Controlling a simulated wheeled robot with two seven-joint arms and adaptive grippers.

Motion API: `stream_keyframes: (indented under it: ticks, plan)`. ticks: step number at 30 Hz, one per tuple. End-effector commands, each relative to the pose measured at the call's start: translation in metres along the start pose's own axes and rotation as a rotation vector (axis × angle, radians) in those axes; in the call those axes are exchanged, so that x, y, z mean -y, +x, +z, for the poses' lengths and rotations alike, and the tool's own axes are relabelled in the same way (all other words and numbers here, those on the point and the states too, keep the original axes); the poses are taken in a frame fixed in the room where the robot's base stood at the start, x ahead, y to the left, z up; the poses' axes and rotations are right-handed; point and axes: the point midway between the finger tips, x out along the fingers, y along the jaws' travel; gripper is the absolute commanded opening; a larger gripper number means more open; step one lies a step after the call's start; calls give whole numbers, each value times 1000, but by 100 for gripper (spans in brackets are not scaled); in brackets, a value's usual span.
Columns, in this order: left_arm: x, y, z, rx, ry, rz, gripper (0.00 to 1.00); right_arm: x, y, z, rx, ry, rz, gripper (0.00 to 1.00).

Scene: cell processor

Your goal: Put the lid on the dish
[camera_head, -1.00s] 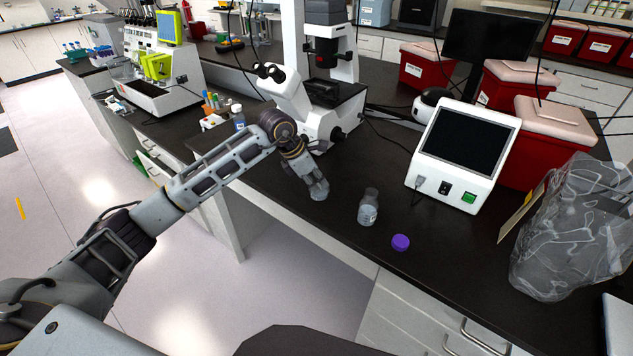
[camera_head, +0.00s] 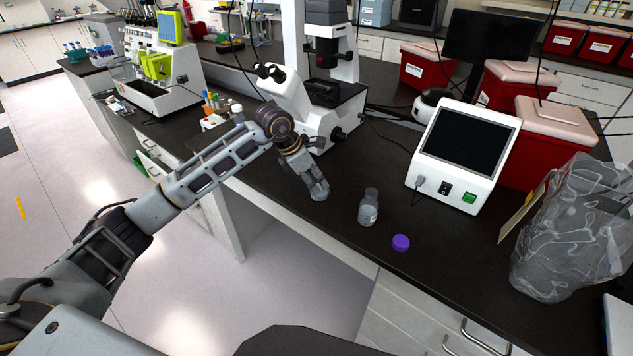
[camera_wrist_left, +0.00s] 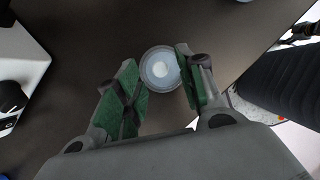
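My left gripper (camera_head: 318,190) is low over the black bench top, in front of the microscope. In the left wrist view its two green-padded fingers (camera_wrist_left: 160,88) are apart. A round, translucent, pale blue piece (camera_wrist_left: 160,69) lies between the fingertips, close to the right finger. I cannot tell whether it is the dish or its lid. In the head view the gripper mostly hides this piece. My right gripper is not in view.
A clear bottle (camera_head: 368,207) stands right of my left gripper, with a purple cap (camera_head: 401,242) beside it. The microscope (camera_head: 318,110) is behind the gripper. A white screen device (camera_head: 463,152) and a clear bag (camera_head: 570,235) are to the right. The bench's front edge is near.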

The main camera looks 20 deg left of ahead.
Motion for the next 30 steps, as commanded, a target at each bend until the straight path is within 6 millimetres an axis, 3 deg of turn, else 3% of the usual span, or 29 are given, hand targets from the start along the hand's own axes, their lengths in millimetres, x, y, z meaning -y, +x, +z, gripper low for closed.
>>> stream_keyframes:
  ticks: [18, 24, 30]
  plan:
    - [0, -86, 0, 1, 2, 3, 39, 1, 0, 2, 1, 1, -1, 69]
    - [0, -102, 0, 0, 1, 2, 39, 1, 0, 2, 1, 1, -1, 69]
    - [0, -106, 0, 0, 1, 1, 39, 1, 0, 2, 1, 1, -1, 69]
